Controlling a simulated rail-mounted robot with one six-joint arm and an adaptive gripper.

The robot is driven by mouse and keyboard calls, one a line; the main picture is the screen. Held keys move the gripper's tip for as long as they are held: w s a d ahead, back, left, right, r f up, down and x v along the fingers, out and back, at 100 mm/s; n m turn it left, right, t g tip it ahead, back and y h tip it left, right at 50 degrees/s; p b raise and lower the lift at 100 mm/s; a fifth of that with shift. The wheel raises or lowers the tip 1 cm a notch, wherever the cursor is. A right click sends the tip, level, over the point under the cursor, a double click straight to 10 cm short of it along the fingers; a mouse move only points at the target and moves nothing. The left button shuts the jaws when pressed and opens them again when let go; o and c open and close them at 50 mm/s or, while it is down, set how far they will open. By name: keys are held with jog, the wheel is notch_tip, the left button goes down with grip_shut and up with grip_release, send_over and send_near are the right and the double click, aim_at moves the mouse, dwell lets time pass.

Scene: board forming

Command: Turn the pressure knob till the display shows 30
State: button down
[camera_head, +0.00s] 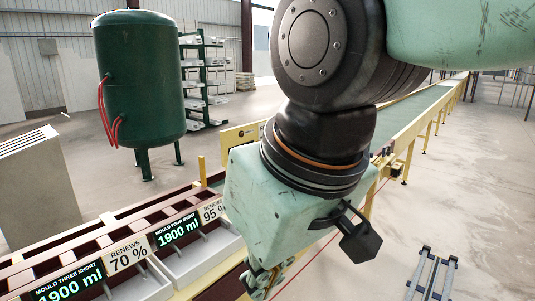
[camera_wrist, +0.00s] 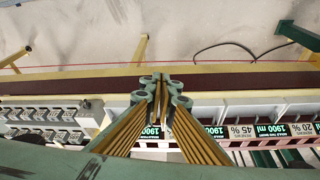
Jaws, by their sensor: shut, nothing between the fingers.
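I cannot make out a pressure knob or a display reading 30 in either view. My gripper (camera_head: 262,282) points down at the bottom of the head view, right of these displays, partly cut off by the frame edge. In the wrist view my gripper (camera_wrist: 162,80) is shut, with its fingertips together and nothing between them, over the mould line.
A green tank (camera_head: 138,80) stands at the back left, with a shelf rack (camera_head: 203,85) behind. A long conveyor (camera_head: 432,98) runs to the back right. Bare floor lies right of it, with a small metal stand (camera_head: 432,272).

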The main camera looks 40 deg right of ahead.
jog(key=shift+f+b, duration=1.75)
jog(key=shift+f, duration=0.35)
jog(key=c, duration=3.4)
grip_release()
